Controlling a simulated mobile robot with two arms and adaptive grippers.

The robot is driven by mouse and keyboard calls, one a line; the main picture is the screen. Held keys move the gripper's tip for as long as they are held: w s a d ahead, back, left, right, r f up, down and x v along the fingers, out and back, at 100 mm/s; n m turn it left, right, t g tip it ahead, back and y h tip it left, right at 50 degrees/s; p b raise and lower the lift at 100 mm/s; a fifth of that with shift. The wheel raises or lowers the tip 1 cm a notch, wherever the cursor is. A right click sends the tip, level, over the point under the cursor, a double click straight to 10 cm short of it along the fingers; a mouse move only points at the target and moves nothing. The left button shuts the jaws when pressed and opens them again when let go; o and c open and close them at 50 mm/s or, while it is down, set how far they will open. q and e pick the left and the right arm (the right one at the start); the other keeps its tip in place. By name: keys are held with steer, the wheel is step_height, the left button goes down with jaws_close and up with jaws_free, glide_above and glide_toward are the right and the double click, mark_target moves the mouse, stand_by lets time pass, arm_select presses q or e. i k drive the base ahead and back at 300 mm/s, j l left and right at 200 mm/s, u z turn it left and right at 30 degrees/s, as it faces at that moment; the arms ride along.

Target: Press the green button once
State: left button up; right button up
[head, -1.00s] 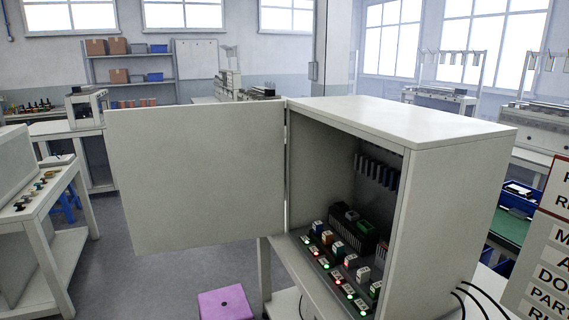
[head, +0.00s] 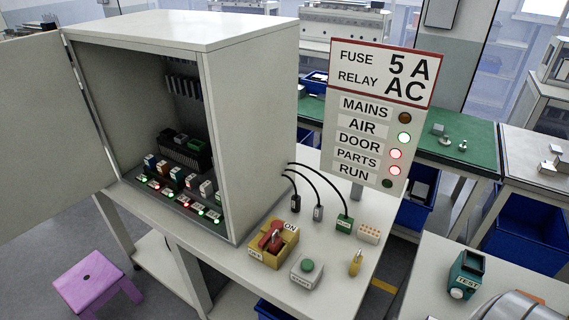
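The green button (head: 307,265) sits on top of a small light-grey box (head: 306,274) marked START, on the front part of the white table. It stands just right of a yellow switch box (head: 273,244) with a red handle, marked ON and OFF. Nothing covers the button. Neither of my grippers is in the head view.
An open grey cabinet (head: 270,130) with lit modules stands left on the table. A sign (head: 379,120) shows AIR lit green, DOOR and PARTS lit red. Cables, connectors and a yellow item (head: 355,263) lie nearby. A purple stool (head: 93,284) stands lower left.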

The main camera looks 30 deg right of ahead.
mark_target(307, 265)
steer(key=k+z, duration=0.15)
steer(key=z, duration=0.95)
